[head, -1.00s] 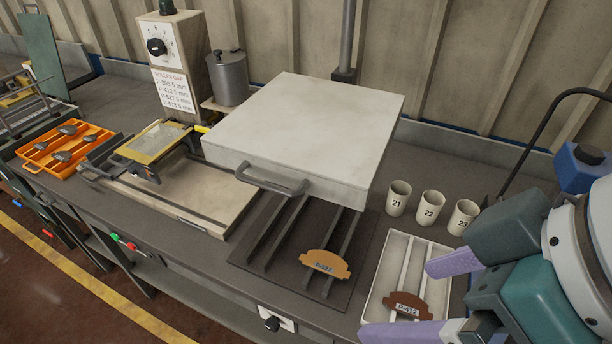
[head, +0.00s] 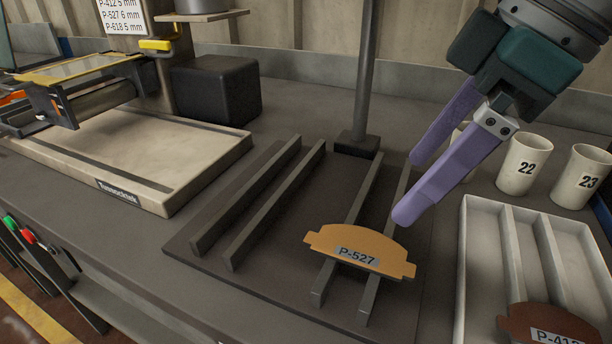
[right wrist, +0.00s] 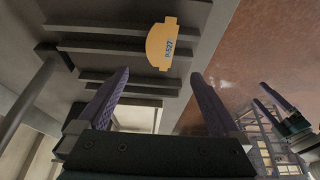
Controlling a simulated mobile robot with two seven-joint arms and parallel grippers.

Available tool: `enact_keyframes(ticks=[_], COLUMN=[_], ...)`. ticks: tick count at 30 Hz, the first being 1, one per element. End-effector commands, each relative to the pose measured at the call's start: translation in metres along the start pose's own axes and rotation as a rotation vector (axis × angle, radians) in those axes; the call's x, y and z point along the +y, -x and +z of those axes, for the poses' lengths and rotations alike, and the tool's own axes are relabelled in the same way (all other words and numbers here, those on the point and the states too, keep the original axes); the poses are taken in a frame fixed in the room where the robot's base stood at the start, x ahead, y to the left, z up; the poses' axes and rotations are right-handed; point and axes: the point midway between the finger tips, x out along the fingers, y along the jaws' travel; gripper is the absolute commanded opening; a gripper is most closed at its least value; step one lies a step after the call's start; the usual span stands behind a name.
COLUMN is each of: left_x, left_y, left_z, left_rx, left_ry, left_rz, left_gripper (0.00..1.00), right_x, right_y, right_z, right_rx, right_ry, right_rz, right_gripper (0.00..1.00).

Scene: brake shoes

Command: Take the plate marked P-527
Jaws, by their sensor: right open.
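The plate marked P-527 (head: 360,242) is orange-tan with stepped ends and a pale label. It rests across two dark rails near the front of the dark rack in the head view. It also shows at the top of the right wrist view (right wrist: 160,42). My right gripper (head: 407,190) is open and empty, above and behind the plate, to its right in the head view. Its two purple fingers point toward the rack, apart from the plate. What seems to be my left gripper (right wrist: 274,103) shows small at the right of the right wrist view; its jaws are unclear.
A brown plate (head: 550,330), its label partly cut off, lies in the white divided tray (head: 463,270) at right. Cups 22 (head: 522,165) and 23 (head: 580,178) stand behind it. A post (head: 364,80) rises behind the rack. A roller machine (head: 150,185) stands left.

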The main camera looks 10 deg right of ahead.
Motion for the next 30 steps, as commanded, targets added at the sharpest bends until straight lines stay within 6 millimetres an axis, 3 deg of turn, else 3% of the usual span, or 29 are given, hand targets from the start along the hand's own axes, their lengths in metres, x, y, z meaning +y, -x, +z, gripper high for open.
enact_keyframes(ticks=[14,21,30], left_x=[0.002,0.003,0.001], left_y=[-0.012,-0.02,-0.021], left_z=[0.008,0.011,0.011], left_rx=[-0.01,-0.01,-0.01], left_ry=[0.003,0.002,-0.003], left_rz=[0.005,0.005,0.0], left_gripper=[1.0,1.0,1.0], right_x=[0.002,0.003,0.003], right_y=[-0.052,-0.09,-0.1], right_z=[0.002,0.005,0.004], right_rx=[-0.001,-0.002,-0.001], right_ry=[-0.002,-0.003,0.0], right_rz=[-0.001,-0.003,0.001], right_gripper=[1.0,1.0,1.0])
